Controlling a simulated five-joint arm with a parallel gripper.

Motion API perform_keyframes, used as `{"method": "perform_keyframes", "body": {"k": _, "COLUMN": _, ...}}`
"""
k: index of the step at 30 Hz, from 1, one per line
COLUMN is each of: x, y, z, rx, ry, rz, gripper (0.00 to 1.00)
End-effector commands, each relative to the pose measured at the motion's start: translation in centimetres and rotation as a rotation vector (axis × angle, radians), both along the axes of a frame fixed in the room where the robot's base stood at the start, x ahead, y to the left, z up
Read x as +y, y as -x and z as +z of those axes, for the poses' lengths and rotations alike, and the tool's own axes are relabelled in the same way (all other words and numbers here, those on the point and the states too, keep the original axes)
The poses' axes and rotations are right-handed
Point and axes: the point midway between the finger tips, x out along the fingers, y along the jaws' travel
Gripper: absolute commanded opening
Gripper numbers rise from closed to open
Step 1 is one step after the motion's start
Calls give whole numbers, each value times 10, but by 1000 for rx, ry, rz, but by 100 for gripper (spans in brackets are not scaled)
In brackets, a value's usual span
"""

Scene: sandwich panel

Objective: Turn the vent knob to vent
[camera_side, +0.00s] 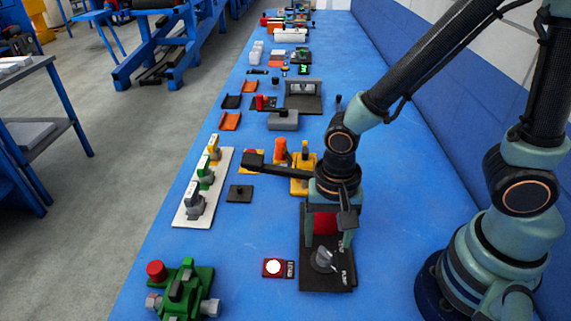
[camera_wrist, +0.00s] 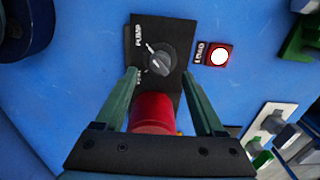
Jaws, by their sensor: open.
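The vent knob (camera_side: 322,259) is a grey dial on a black panel (camera_side: 312,283) at the front of the bench. It also shows in the wrist view (camera_wrist: 160,61), beside the label PUMP and a second label partly hidden by a finger. Its bar appears to slant toward the PUMP side. My gripper (camera_side: 328,238) is open above the panel. In the wrist view my gripper (camera_wrist: 158,76) has one green finger on each side of the knob's near edge, with gaps visible. A red cylinder (camera_wrist: 152,113) shows between the fingers, nearer the gripper's body; whether they touch it cannot be told.
A red-framed LOAD button (camera_side: 273,268) lies left of the panel. A green fixture (camera_side: 183,288) stands at front left. A white strip with several switches (camera_side: 203,187) and a small black block (camera_side: 239,193) lie farther left. Yellow parts (camera_side: 303,185) stand behind. Blue bench is bare between them.

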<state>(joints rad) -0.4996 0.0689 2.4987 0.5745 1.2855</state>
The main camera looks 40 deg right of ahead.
Motion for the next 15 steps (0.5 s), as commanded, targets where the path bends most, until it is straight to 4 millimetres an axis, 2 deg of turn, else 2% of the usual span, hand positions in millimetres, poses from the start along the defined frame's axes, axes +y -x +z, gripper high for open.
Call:
{"method": "perform_keyframes", "body": {"k": 6, "x": -1, "y": 1, "z": -27, "rx": 4, "ry": 2, "rz": 0, "gripper": 71}}
{"method": "perform_keyframes", "body": {"k": 15, "x": 0, "y": 0, "z": -46, "rx": 0, "ry": 0, "rz": 0, "gripper": 71}}
